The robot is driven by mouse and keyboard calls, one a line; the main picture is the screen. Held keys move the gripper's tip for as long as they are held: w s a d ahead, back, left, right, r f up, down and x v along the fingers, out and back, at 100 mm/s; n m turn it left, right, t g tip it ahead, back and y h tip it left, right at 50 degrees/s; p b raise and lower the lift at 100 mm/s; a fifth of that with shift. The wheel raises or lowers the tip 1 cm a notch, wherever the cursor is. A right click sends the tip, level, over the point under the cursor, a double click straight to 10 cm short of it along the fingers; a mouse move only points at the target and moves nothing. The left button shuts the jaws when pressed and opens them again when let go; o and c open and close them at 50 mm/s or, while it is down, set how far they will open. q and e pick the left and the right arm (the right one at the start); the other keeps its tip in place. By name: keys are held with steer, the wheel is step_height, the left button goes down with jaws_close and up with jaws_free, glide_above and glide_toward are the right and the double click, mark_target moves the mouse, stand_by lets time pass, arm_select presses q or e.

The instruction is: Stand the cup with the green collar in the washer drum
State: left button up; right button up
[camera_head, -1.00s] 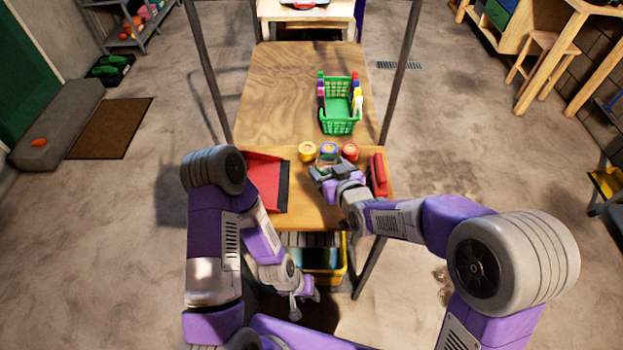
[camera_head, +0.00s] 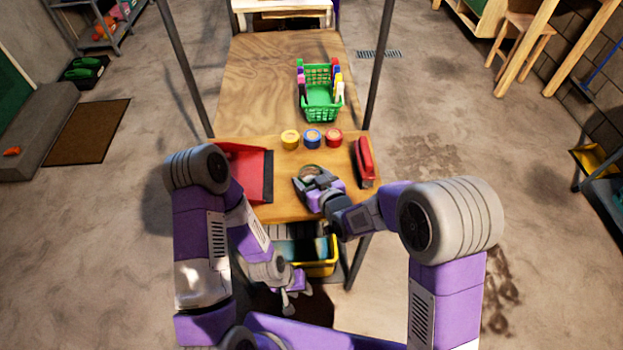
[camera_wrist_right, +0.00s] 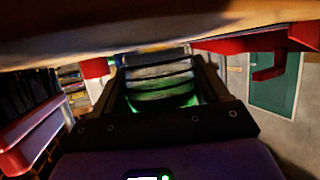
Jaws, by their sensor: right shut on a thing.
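My right gripper (camera_head: 308,178) is shut on the cup with the green collar over the near part of the wooden table. The cup's round rim (camera_head: 309,170) shows between the fingers in the head view. In the right wrist view the cup (camera_wrist_right: 160,82) is a pale grey banded body with a green band, between the two dark fingers. Its lower part is hidden by the gripper. My left gripper (camera_head: 293,298) is low in front of the table, empty, with its fingers apart. The washer drum is not seen in these views.
Yellow (camera_head: 290,138), blue (camera_head: 313,138) and red (camera_head: 334,138) round items stand in a row behind the right gripper. A green basket (camera_head: 321,96) stands farther back. A red dustpan (camera_head: 243,172) lies left, a red brush (camera_head: 364,160) right. A yellow bin (camera_head: 318,268) is below.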

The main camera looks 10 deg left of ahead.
steer(key=shift+f, duration=0.15)
steer(key=o, duration=1)
